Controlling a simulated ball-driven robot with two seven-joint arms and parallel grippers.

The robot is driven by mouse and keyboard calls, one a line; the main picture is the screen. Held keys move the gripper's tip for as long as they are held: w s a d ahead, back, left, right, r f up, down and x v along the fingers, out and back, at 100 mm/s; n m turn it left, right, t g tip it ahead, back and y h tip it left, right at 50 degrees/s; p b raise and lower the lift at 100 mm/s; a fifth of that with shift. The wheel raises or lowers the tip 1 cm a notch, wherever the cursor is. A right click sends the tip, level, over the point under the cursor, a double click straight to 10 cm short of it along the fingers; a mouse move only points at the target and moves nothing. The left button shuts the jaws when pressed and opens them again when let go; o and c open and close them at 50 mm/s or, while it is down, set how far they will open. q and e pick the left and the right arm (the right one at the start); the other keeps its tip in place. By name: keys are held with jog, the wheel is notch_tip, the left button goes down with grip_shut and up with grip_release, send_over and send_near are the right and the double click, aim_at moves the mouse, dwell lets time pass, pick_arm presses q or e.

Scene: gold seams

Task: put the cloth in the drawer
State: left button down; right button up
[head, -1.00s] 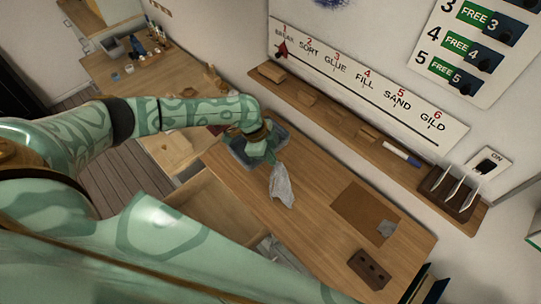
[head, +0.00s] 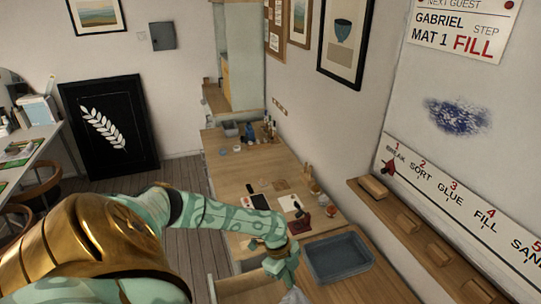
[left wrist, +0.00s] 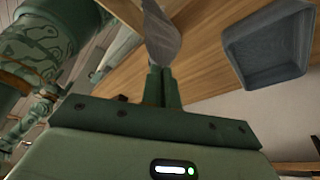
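The grey cloth (head: 293,297) hangs from my left gripper (head: 283,270) at the bottom edge of the head view, where most of it is cut off. In the left wrist view the cloth (left wrist: 161,38) hangs past the fingertips of my left gripper (left wrist: 163,72), which are close together on it. An open wooden drawer (head: 247,283) sticks out from the table front, just left of the gripper. Its inside is mostly hidden by the frame edge and my arm. My right gripper is in neither current view.
An empty blue-grey tray (head: 341,259) stands on the table (head: 345,294), right of my left gripper; it also shows in the left wrist view (left wrist: 266,46). A dark red item (head: 300,225) and small tools lie farther back. A wall shelf (head: 416,239) runs along the right.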

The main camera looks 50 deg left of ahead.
pick_arm(q)
jog(key=s+a+f+b, duration=0.3)
jog(key=a+f+b, duration=0.3)
jog(key=f+b, duration=0.1)
jog(key=shift+f, duration=0.6)
jog(key=shift+a, duration=0.1)
